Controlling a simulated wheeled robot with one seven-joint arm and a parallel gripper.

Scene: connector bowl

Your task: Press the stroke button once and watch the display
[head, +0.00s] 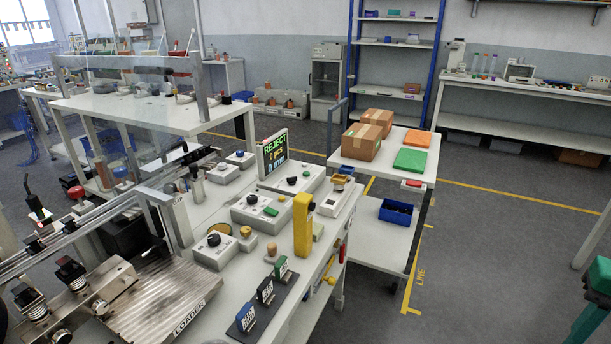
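The display (273,152) stands upright on the white bench and reads "REJECT", "0 pcs" and "0 mm". Several grey control boxes stand around it. One box (252,214) in front of it carries a black knob and a green button (271,211). A nearer box (214,249) has a black knob, with a tan round knob (245,231) beside it. Another box (293,183) with a black knob sits by the display's foot. The labels are too small to read, so I cannot tell which control is the stroke button.
A yellow upright piece (303,226) stands near the bench's right edge. Three small tagged stands (265,291) are at the front. A metal machine marked LOADER (160,308) fills the lower left. A cart (373,172) holds cartons. The floor at right is mostly clear.

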